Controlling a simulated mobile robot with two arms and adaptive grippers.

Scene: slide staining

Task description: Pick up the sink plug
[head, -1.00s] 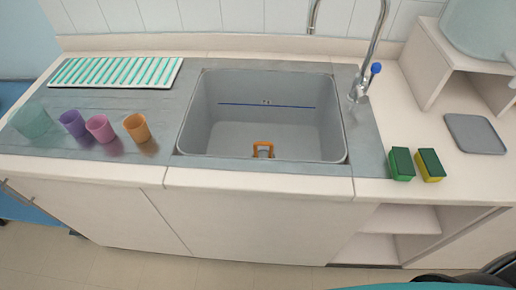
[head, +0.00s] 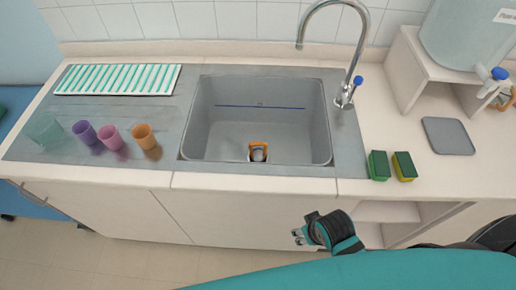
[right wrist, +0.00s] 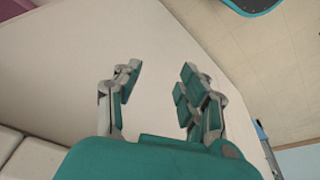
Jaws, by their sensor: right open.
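The sink plug (head: 258,150) shows as an orange handle at the bottom of the grey sink (head: 228,120), close to its front wall, in the head view. My right gripper (head: 297,236) is in front of the counter, below its front edge and to the right of the plug, apart from it. In the right wrist view its two fingers (right wrist: 158,92) are spread apart with nothing between them. My left gripper is not in view.
A tap (head: 345,90) stands at the sink's back right. Two sponges (head: 379,166) lie right of the sink. Several cups (head: 110,138) and a striped rack (head: 118,80) are on the left drainboard. A grey tray (head: 448,136) lies at right.

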